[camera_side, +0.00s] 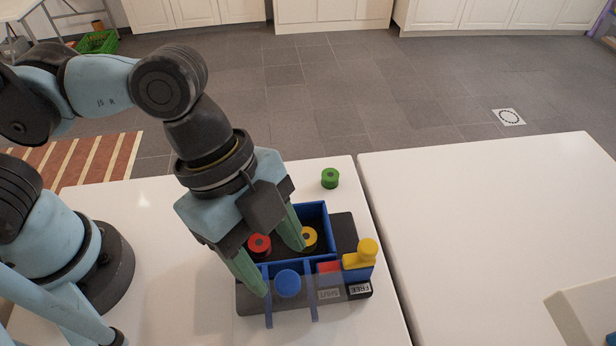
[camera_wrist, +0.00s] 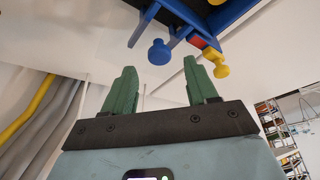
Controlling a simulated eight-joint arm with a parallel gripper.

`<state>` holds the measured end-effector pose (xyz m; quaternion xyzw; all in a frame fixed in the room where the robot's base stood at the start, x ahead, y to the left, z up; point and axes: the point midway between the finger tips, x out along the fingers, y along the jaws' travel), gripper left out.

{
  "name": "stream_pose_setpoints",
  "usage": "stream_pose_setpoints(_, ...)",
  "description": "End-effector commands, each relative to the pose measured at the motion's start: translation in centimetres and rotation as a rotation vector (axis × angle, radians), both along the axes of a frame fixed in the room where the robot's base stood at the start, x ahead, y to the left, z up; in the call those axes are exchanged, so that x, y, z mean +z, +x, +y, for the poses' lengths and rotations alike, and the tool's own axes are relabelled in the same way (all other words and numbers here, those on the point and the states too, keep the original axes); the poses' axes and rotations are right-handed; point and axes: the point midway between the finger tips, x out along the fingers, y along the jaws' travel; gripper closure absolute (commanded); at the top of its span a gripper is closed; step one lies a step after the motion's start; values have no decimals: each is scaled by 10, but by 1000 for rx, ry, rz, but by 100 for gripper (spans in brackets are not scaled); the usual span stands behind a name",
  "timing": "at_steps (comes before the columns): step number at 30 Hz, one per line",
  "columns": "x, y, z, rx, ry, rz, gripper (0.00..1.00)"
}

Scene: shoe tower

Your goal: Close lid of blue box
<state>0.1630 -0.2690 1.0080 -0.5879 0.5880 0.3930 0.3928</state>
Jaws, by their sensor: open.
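The blue box (camera_side: 327,216) sits on a dark base plate on the white table in the side view. Its top is open, and red and yellow round pieces show inside. A round blue knob (camera_side: 287,284) is at its near side; it also shows in the wrist view (camera_wrist: 160,52). A translucent greyish panel (camera_side: 302,288) lies around the knob; I cannot tell clearly whether it is the lid. My gripper (camera_side: 284,271) is open, its green fingers pointing down over the box's left part. In the wrist view the gripper (camera_wrist: 160,82) shows nothing between its fingers.
A yellow-knobbed lever (camera_side: 367,250) stands at the plate's right, by labels reading SHUT and FREE. A green round piece (camera_side: 330,178) lies on the table behind the box. A second white table (camera_side: 480,230) is at the right, across a narrow gap.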

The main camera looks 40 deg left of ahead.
Motion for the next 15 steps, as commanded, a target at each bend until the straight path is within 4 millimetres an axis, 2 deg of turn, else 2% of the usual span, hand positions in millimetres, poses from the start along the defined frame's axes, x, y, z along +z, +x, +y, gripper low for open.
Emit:
stream_pose_setpoints(7,-23,0,-10,0,0,0,42)
stream_pose_setpoints(15,-33,0,-13,-1,0,0,42)
